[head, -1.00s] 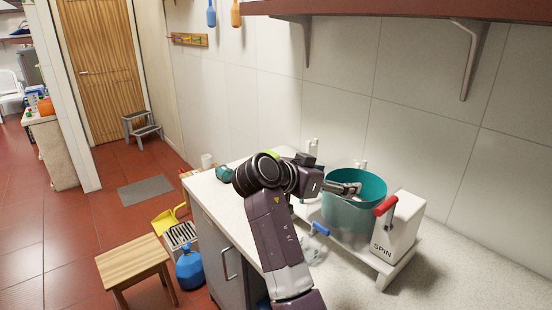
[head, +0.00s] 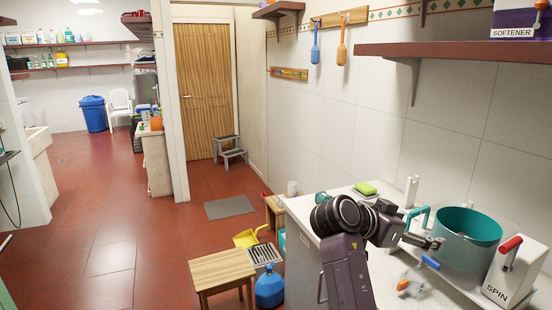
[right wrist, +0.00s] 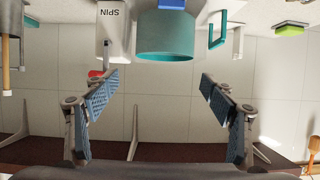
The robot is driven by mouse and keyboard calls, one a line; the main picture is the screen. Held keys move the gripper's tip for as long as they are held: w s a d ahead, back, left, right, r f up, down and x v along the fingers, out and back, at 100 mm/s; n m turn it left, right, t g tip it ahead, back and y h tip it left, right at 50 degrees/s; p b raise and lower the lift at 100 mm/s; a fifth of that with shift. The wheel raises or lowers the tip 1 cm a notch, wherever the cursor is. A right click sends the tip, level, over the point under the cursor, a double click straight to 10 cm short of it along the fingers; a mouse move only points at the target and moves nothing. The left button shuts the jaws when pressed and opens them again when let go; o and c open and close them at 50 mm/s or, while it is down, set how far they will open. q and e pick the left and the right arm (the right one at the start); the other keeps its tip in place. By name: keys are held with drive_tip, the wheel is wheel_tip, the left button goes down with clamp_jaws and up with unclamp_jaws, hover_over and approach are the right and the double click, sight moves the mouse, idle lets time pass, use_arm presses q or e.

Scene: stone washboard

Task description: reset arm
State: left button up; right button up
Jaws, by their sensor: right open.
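My right arm reaches over the pale counter (head: 345,212) from the bottom of the head view. Its gripper (head: 434,243) is close to the left side of the teal tub (head: 468,238). In the right wrist view the two blue-padded fingers are spread wide and the gripper (right wrist: 160,82) holds nothing. There the tub (right wrist: 165,38) shows beyond the fingers, with the picture upside down. My left gripper is in neither view.
The white SPIN unit (head: 510,272) with a red handle stands right of the tub. A wooden stool (head: 222,270) and a blue jug (head: 269,288) stand on the floor. The red floor at left is open.

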drive_tip(key=s+a+f+n+y, duration=0.1)
drive_tip(key=s+f+n+y, duration=0.15)
drive_tip(key=s+f, duration=0.45)
drive_tip(key=s+f+n+y, duration=0.2)
drive_tip(key=s+f+n, duration=0.1)
drive_tip(key=f, duration=0.8)
drive_tip(key=s+a+f+n+y, duration=0.1)
drive_tip(key=s+f+n+y, duration=0.15)
drive_tip(key=s+f, duration=0.45)
drive_tip(key=s+a+f+n+g+y, duration=0.1)
drive_tip(key=s+a+f+n+y, duration=0.3)
drive_tip(key=s, duration=0.6)
drive_tip(key=s+a+f+n+g+y, duration=0.1)
drive_tip(key=s+a+f+n, duration=0.2)
drive_tip(key=s+a+f, duration=0.5)
drive_tip(key=s+d+f+g, duration=0.1)
drive_tip(key=s+f, duration=0.1)
drive_tip(key=f, duration=1)
drive_tip(key=s+d+f, duration=0.1)
drive_tip(key=s+f, duration=0.1)
drive_tip(key=f, duration=1)
drive_tip(key=s+d+f+g, duration=0.1)
drive_tip(key=s+d+f, duration=0.2)
drive_tip(key=s+f, duration=1.2)
drive_tip(key=shift+s+f+n+b, duration=0.3)
drive_tip(key=shift+s+f, duration=0.05)
drive_tip(key=shift+s, duration=0.75)
